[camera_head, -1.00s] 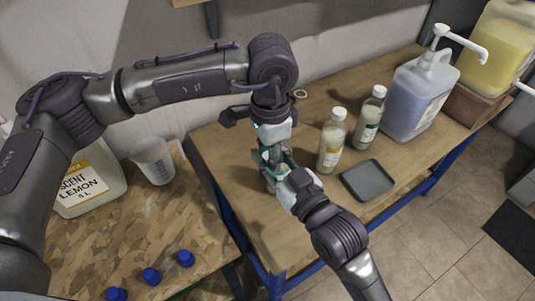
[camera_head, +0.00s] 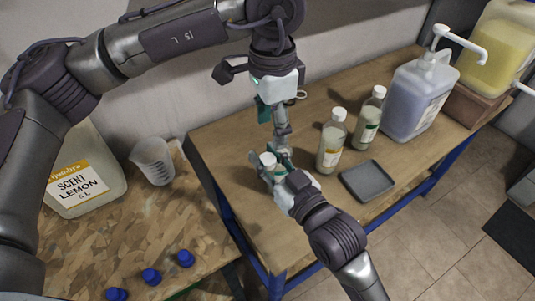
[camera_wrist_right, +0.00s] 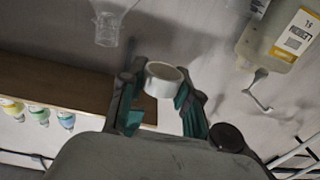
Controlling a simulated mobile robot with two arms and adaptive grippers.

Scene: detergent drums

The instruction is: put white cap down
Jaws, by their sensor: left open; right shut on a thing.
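A white cap (camera_head: 268,160) is between the fingers of my right gripper (camera_head: 274,168), above the front left part of the wooden table. The right wrist view shows the cap (camera_wrist_right: 163,84) as a short white cylinder between my two fingers, its hollow side facing up in that picture. My right gripper is shut on it. My left gripper (camera_head: 276,122) is open, pointing down just above the cap and apart from it.
A dark grey tray (camera_head: 368,181) lies empty on the wooden table (camera_head: 300,225). A pump jug (camera_head: 418,98) stands behind it to the right. On the lower left board are a lemon jug (camera_head: 82,182), a clear beaker (camera_head: 153,160) and blue caps (camera_head: 151,276).

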